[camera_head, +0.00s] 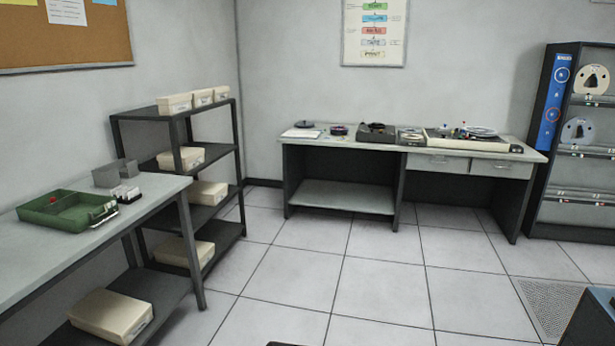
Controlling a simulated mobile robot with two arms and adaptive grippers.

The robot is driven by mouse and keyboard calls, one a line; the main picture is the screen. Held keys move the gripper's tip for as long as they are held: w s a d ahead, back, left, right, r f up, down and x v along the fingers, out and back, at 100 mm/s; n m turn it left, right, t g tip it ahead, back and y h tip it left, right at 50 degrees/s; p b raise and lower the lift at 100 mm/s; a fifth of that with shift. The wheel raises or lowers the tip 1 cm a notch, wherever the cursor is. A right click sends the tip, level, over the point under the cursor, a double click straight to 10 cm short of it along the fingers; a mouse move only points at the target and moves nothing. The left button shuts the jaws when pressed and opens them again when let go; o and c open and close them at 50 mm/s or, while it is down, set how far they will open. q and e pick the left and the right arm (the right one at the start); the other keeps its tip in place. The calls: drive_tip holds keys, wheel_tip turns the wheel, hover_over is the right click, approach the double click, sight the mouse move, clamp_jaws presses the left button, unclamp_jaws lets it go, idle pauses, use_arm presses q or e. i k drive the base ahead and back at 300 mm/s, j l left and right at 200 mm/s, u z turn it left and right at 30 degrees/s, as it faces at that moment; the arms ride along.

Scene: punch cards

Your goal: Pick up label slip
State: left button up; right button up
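I cannot make out a label slip for certain at this distance. A flat white sheet or pad (301,133) lies at the left end of the far desk (300,143). Small items too tiny to identify lie on the desk to its right. Neither of my grippers is in view.
A shelf rack (176,143) with cream boxes stands at the left. A bench (30,258) with a green tray (68,210) is nearer. A tape cabinet (557,130) stands at the right. A dark object (592,322) fills the lower right corner. The middle floor is clear.

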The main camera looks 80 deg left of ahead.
sight(131, 194)
drive_tip(key=j+u, duration=0.1)
drive_tip(key=u, duration=0.35)
drive_tip(key=j+u, duration=0.1)
drive_tip(key=u, duration=0.4)
drive_tip(key=j+u, duration=0.15)
drive_tip(key=u, duration=0.8)
drive_tip(key=i+j+u, duration=0.1)
drive_tip(key=u, duration=0.35)
drive_tip(key=i+u, duration=0.1)
drive_tip(key=u, duration=0.4)
drive_tip(key=i+j+u, duration=0.1)
drive_tip(key=i+u, duration=0.6)
drive_tip(key=u, duration=0.2)
drive_tip(key=i+u, duration=0.45)
drive_tip(key=i+l+u, duration=0.2)
drive_tip(key=u, duration=0.25)
drive_tip(key=i+l, duration=0.35)
drive_tip(key=i+l+u, duration=0.1)
drive_tip(key=i+l, duration=0.2)
drive_tip(key=l, duration=0.2)
drive_tip(key=i+l, duration=0.3)
drive_tip(key=i+l+u, duration=0.15)
drive_tip(key=i+l, duration=0.15)
drive_tip(key=l, duration=0.25)
